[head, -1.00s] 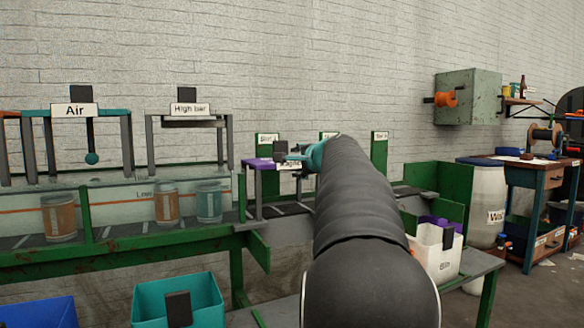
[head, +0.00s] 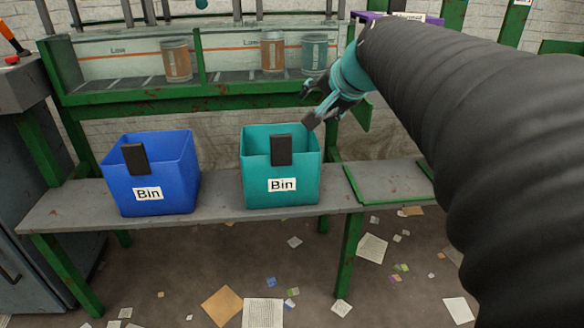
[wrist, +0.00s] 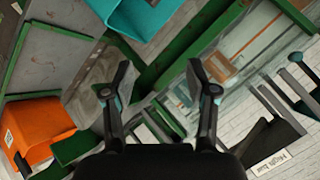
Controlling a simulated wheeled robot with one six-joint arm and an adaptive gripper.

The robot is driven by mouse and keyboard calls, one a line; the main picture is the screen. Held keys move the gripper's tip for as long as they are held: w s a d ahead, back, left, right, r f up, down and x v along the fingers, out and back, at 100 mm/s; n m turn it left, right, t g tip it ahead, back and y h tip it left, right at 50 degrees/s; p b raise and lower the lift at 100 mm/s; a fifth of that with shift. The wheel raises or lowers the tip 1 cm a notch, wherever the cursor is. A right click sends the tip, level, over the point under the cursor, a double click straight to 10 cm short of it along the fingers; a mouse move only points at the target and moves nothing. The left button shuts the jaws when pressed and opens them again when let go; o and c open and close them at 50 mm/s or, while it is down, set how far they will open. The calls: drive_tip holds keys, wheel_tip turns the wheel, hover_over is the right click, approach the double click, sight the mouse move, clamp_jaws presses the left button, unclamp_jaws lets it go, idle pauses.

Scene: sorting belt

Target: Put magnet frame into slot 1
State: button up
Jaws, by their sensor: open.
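The purple-topped magnet frame (head: 372,16) is at the top right of the head view, behind my arm. Its top is cut off and its label is partly legible. My gripper (head: 314,106) is open and empty, left of and below the frame, above and right of the teal bin. The open fingers also show in the wrist view (wrist: 157,84), with nothing between them. Green upright panels (head: 514,24) stand right of the frame, their labels cut off. I cannot tell which slot is slot 1. The magnet frame is not recognisable in the wrist view.
A blue bin (head: 178,184) and a teal bin (head: 306,187) stand on a grey bench (head: 75,215). Behind is a green-edged shelf (head: 150,93) with several cups. The high bar label (wrist: 270,163) shows in the wrist view. Paper scraps litter the floor.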

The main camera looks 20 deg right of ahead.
drive_tip(key=s+a+f+n+g, duration=0.2)
drive_tip(key=s+a+f+n, duration=0.3)
drive_tip(key=s+f, duration=0.4)
drive_tip(key=s+a+f+n+g, duration=0.2)
drive_tip(key=s+a+f+n, duration=0.3)
drive_tip(key=s+f, duration=0.4)
drive_tip(key=s, duration=0.2)
drive_tip(key=shift+s+a+f+g, duration=0.3)
drive_tip(key=shift+s+f+g, duration=0.05)
drive_tip(key=shift+g, duration=0.05)
